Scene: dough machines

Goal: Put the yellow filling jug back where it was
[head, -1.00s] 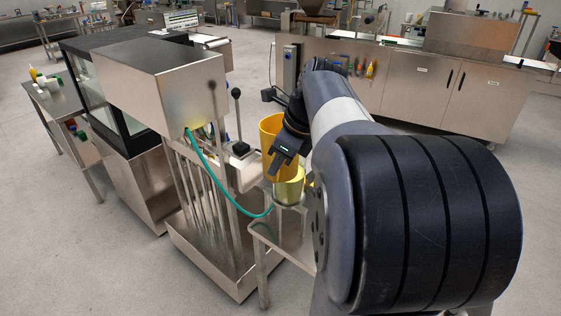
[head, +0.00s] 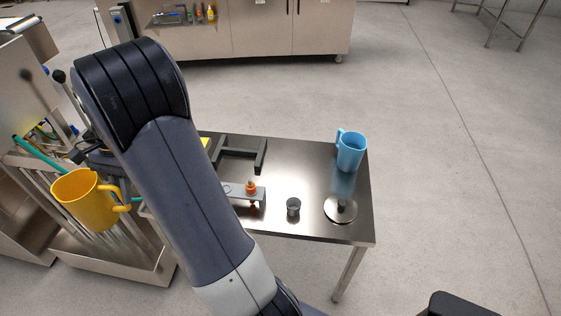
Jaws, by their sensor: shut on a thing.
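The yellow filling jug (head: 85,205) is at the left of the head view, roughly upright, with its open mouth up and its handle to the right. My gripper (head: 98,165) is at the jug's rim and shut on it; my arm hides part of the gripper, and the fingertips are hard to make out. The jug appears to hang clear, left of the steel table (head: 318,165) and in front of the steel machine's frame (head: 62,250).
On the table are a blue jug (head: 351,152), a round metal disc with a knob (head: 340,210), a small dark cup (head: 293,206), a small orange-topped part (head: 251,188) and a dark bracket (head: 240,152). Open floor lies to the right.

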